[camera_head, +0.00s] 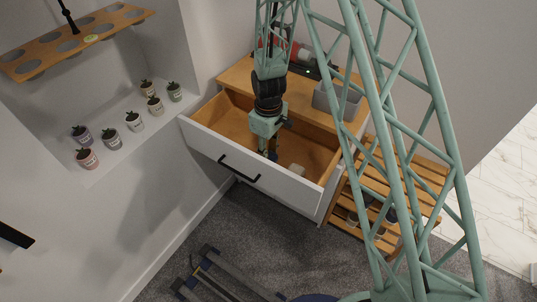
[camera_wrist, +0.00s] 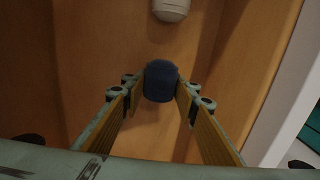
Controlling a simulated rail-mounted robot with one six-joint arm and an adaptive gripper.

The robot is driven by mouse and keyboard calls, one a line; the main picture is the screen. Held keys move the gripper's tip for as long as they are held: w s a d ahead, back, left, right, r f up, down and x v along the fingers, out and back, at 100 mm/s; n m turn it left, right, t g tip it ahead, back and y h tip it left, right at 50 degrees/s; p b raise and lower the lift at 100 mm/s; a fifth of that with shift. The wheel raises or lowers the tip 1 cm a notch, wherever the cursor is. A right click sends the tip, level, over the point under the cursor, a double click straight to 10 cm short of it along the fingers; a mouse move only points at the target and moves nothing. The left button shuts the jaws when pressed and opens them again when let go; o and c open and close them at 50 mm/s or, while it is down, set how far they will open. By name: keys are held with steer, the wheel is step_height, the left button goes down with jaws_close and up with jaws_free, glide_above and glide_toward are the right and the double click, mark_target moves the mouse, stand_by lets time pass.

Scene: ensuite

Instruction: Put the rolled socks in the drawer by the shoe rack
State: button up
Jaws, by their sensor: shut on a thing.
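The dark blue rolled socks (camera_wrist: 160,82) are pinched between the fingertips of my gripper (camera_wrist: 160,88) in the wrist view. In the head view my gripper (camera_head: 270,150) reaches down into the open drawer (camera_head: 232,160), which has a white front, a black handle and a wooden inside. The socks are over the drawer's floor; whether they touch it I cannot tell. A pale rounded item (camera_head: 297,169) lies in the drawer near my gripper, and it also shows at the top of the wrist view (camera_wrist: 170,9). The slatted wooden shoe rack (camera_head: 425,172) stands right of the drawer.
A grey bin (camera_head: 338,98) stands on the wooden cabinet top (camera_head: 238,77) behind the drawer. Small potted plants (camera_head: 133,121) line the niche at left. Shoes (camera_head: 376,212) show on the rack's lower level. The drawer's walls surround my gripper.

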steer(key=shift+f, duration=0.2)
steer(key=o, duration=0.8)
steer(key=shift+o, duration=0.2)
steer(key=shift+r, duration=0.25)
step_height(320, 180, up, 12)
steer(key=p, duration=0.2)
stand_by(0.6)
